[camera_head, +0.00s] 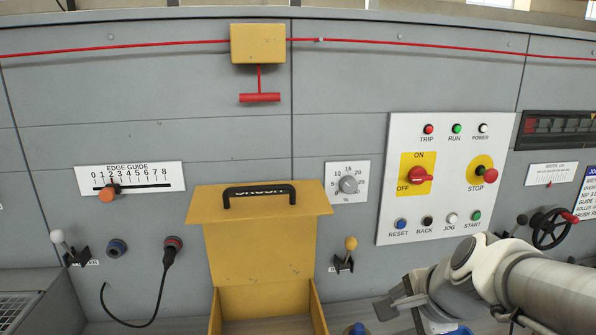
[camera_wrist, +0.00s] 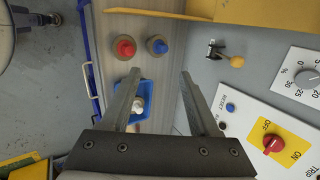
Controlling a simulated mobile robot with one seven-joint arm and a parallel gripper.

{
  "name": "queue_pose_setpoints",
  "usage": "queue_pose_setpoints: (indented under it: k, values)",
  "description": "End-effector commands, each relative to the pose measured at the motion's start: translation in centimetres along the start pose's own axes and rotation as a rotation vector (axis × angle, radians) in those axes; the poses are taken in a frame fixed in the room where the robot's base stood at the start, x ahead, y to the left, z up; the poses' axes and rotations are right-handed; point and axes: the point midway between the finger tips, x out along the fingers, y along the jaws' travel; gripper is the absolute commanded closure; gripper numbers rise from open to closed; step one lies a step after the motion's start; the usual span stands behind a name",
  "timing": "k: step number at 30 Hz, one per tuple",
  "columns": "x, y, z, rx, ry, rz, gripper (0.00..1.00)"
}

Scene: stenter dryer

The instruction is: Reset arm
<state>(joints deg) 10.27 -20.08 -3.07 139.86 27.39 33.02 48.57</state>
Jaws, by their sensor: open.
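My gripper (camera_head: 396,301) is at the lower right in the head view, in front of the wall and below the white control panel (camera_head: 447,150). In the wrist view my gripper (camera_wrist: 159,78) shows two long fingers spread apart with nothing held between them. Beyond the left finger is a small blue tray (camera_wrist: 147,88) with a white-topped item (camera_wrist: 138,104) in it, partly hidden by the finger. My arm comes in from the right edge in the head view.
A yellow box (camera_head: 263,299) with its lid raised stands left of my gripper. A yellow-knobbed lever (camera_head: 351,244) is on the wall. A red-topped item (camera_wrist: 124,47) and a blue-topped item (camera_wrist: 157,45) stand on the bench. A handwheel (camera_head: 551,229) is at the right.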

Motion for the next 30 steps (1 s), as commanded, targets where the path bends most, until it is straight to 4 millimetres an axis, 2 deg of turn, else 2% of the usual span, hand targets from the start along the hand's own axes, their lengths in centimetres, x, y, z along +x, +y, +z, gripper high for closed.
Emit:
queue_pose_setpoints:
  k: [3, 6, 9, 13, 19, 30]
  values:
    - [-2.6, 1.2, 2.4, -0.400, -0.005, 0.024, 0.38]
    - [-4.5, 2.7, 3.6, -0.717, 0.001, 0.056, 0.38]
    - [-6.2, 4.1, 4.1, -0.996, 0.014, 0.091, 0.38]
    - [-7.8, 5.5, 4.3, -1.264, 0.031, 0.136, 0.38]
    - [-8.8, 6.5, 4.1, -1.448, 0.044, 0.177, 0.38]
    - [-8.8, 6.5, 4.1, -1.460, 0.044, 0.180, 0.38]
